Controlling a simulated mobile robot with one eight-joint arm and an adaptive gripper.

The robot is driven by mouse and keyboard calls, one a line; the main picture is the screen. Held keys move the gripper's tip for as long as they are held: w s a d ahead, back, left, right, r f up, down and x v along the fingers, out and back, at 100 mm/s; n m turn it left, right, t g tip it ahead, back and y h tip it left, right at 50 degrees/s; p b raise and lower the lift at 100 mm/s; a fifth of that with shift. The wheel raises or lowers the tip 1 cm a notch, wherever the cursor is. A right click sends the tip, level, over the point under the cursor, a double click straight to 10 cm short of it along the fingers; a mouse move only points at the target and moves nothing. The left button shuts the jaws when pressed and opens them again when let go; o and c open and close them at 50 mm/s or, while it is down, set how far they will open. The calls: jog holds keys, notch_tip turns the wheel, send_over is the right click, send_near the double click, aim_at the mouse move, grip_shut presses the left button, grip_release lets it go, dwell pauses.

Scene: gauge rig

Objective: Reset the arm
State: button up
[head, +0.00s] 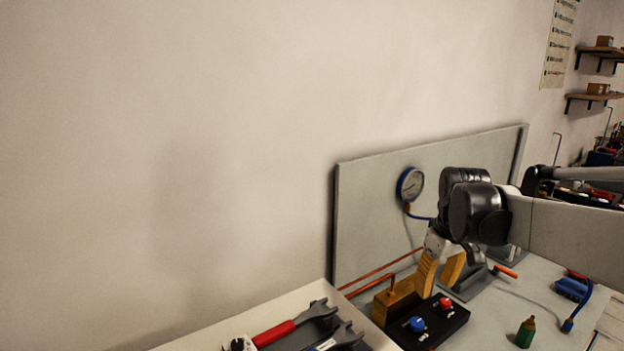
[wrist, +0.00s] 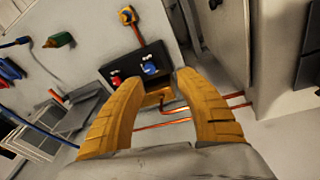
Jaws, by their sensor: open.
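My gripper (head: 439,272) has two yellow-brown fingers and is open in the head view, low over the bench by the back panel. The wrist view shows the same gripper (wrist: 161,78) with its fingertips apart and nothing clearly held. A black box (head: 455,322) with a blue knob (head: 417,323) and a red knob (head: 445,303) stands close by. The knobs also show in the wrist view, blue (wrist: 150,67) and red (wrist: 116,79), beyond the fingertips. A brass-coloured block (head: 393,303) is beside the box. Whether a finger touches it cannot be told.
A round blue-rimmed gauge (head: 410,184) is on the grey panel (head: 375,225) behind my arm. Copper pipes (head: 380,270) run low near the gripper. A tray (head: 215,337) with wrenches is at front left. A green object (head: 525,332) and a blue object (head: 571,289) lie at right.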

jog(key=s+a+f+m+t, duration=0.1)
jog(key=s+a, duration=0.3)
jog(key=s, duration=0.7)
jog(key=s+a+f+m+t, duration=0.2)
jog(key=s+a+m+t, duration=0.1)
jog(key=s, duration=0.8)
jog(key=shift+a+t+b, duration=0.3)
jog(key=shift+a+t, duration=0.1)
jog(key=shift+a, duration=0.1)
jog(key=shift+s, duration=0.1)
